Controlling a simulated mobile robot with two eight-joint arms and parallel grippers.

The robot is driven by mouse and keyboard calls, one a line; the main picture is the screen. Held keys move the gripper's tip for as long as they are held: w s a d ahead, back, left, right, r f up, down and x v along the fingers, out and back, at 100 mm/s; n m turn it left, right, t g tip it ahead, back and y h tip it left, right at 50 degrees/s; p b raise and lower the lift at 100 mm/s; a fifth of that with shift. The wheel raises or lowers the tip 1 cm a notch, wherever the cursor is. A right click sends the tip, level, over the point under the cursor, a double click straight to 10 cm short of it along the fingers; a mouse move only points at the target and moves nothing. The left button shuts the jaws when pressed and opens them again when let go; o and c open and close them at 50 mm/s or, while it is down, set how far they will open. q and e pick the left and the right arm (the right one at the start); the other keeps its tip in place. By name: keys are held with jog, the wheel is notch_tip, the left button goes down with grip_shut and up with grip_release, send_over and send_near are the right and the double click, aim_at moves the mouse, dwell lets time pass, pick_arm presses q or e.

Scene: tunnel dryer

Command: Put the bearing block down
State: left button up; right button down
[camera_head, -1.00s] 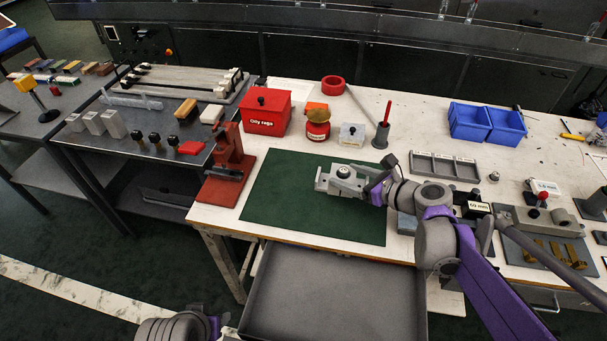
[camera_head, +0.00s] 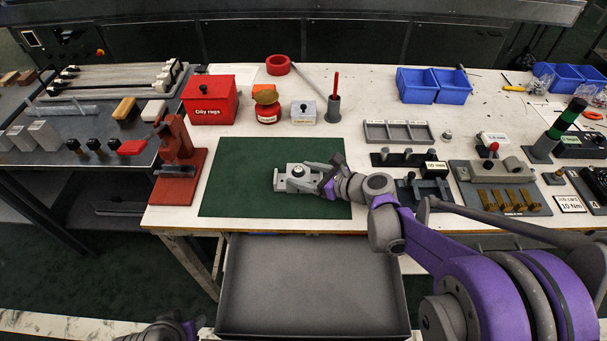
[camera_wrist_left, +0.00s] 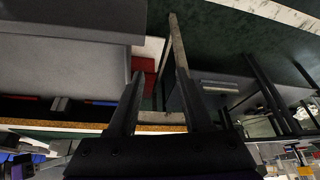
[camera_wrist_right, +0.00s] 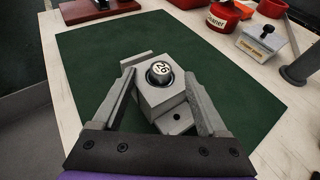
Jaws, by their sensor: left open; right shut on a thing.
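The bearing block (camera_head: 296,176) is a light grey block with a round dark-rimmed bore on top. In the right wrist view the block (camera_wrist_right: 162,100) shows a cap marked 26 and a flat base. My right gripper (camera_head: 326,178) is shut on the block, with one finger on each side in the right wrist view (camera_wrist_right: 164,106). The block is over the green mat (camera_head: 240,190); I cannot tell whether it touches the mat. My left gripper (camera_wrist_left: 155,75) is open and empty, low down in front of the bench. In the head view only part of the left arm shows at the bottom.
The mat is clear around the block. A red press (camera_head: 178,165) stands left of it. A red oily rags box (camera_head: 210,100), red tin (camera_head: 267,106) and grey holder (camera_head: 333,109) stand behind. An open drawer (camera_head: 315,322) juts out in front. Fixtures (camera_head: 430,187) stand to the right.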

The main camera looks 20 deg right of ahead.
jog(key=shift+r, duration=0.1)
grip_release()
jog(key=shift+r, duration=0.1)
jog(key=p+v, duration=0.2)
jog(key=v, duration=0.9)
jog(key=s+a+f+n+g+h, duration=0.2)
jog(key=s+a+n, duration=0.1)
jog(key=s+n, duration=0.35)
jog(key=s+a+f+n+g+h, duration=0.1)
jog(key=s+a+f+n+g, duration=0.2)
jog(key=s+n, duration=0.3)
jog(key=s+d+f+n+h, duration=0.2)
jog(key=s+n+h, duration=0.3)
jog(key=n, duration=1.1)
jog(key=s+d, duration=0.1)
jog(key=s, duration=0.1)
jog(key=shift+s+g, duration=0.4)
